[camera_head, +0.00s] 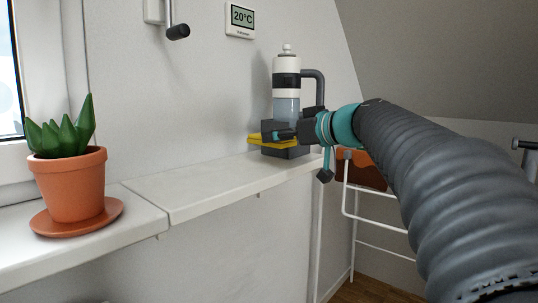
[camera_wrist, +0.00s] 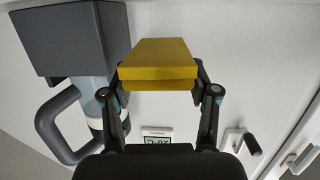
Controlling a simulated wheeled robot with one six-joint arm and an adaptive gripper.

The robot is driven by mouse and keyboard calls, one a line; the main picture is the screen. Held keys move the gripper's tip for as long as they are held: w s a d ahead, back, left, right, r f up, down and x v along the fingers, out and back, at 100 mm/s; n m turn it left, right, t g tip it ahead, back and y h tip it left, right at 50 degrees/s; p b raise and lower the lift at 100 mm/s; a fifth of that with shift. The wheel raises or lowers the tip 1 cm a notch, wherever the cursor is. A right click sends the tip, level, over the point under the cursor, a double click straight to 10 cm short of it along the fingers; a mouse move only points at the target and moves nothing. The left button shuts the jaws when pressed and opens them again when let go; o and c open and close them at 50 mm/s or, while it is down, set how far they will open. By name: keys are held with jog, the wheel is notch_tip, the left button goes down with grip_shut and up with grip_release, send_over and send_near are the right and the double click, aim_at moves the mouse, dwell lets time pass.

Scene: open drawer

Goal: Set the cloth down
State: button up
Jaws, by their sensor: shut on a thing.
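The yellow folded cloth (camera_head: 259,139) is in front of the dark base of a bottle-like device in the head view. In the wrist view the cloth (camera_wrist: 158,58) is a flat yellow block between my fingertips. My gripper (camera_wrist: 157,84) is shut on it, one finger at each side. In the head view my gripper (camera_head: 279,136) reaches in from the right, low over the white shelf (camera_head: 205,182). The cloth seems slightly above the shelf top; I cannot tell whether it touches the device.
The device (camera_head: 287,80) stands on the shelf against the wall, with a grey curved handle. A potted plant (camera_head: 72,185) on a saucer stands at the left. The middle of the shelf is clear. A white rack (camera_head: 378,220) stands beyond the shelf's right end.

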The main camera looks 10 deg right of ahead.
aim_at(277, 166)
jog(key=shift+w+a+f, duration=0.25)
jog(key=shift+a+f, duration=0.15)
jog(key=shift+f, duration=1.85)
jog(key=shift+f+b, duration=0.15)
jog(key=shift+b, duration=0.3)
jog(key=o, duration=1.1)
